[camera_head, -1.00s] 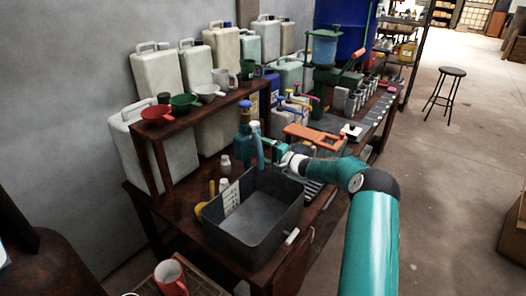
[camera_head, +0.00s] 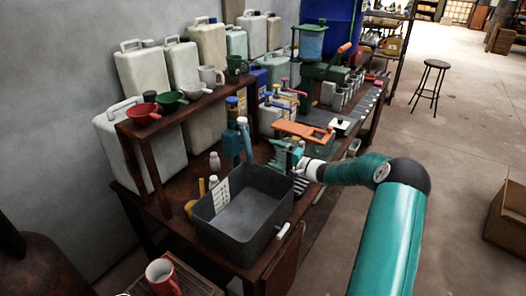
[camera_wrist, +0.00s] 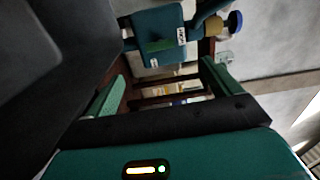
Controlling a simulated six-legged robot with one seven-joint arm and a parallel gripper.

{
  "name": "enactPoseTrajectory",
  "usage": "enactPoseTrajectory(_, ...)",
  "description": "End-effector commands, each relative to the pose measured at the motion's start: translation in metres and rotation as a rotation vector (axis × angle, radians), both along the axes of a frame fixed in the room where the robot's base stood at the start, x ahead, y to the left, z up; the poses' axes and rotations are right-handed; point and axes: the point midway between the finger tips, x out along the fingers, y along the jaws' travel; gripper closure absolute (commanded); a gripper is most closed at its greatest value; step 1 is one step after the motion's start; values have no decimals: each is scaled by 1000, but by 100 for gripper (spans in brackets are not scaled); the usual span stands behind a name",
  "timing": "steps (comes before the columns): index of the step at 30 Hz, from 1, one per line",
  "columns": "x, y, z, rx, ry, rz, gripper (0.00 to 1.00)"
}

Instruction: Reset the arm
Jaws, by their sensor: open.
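My arm, teal with a dark elbow, reaches in from the right in the head view. My gripper (camera_head: 287,157) is just above and behind the far right corner of a dark grey bin (camera_head: 270,240) on the bench. In the wrist view my gripper (camera_wrist: 163,86) shows two green fingers set wide apart, with nothing between them. The bin's dark wall (camera_wrist: 50,60) fills the left of that view.
The wooden bench (camera_head: 180,215) holds blue-capped bottles, an orange-handled tool (camera_head: 303,131) and a row of grey cups. A raised shelf carries funnels and mugs, with white jugs (camera_head: 140,75) behind. A red mug (camera_head: 163,277) stands in front.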

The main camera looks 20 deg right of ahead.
Motion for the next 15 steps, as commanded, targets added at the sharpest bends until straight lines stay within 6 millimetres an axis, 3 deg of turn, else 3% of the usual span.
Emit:
enactPoseTrajectory(6, -21, -14, 0, -1, -1, 0, 11)
enactPoseTrajectory(15, -23, -15, 0, -1, -1, 0, 11)
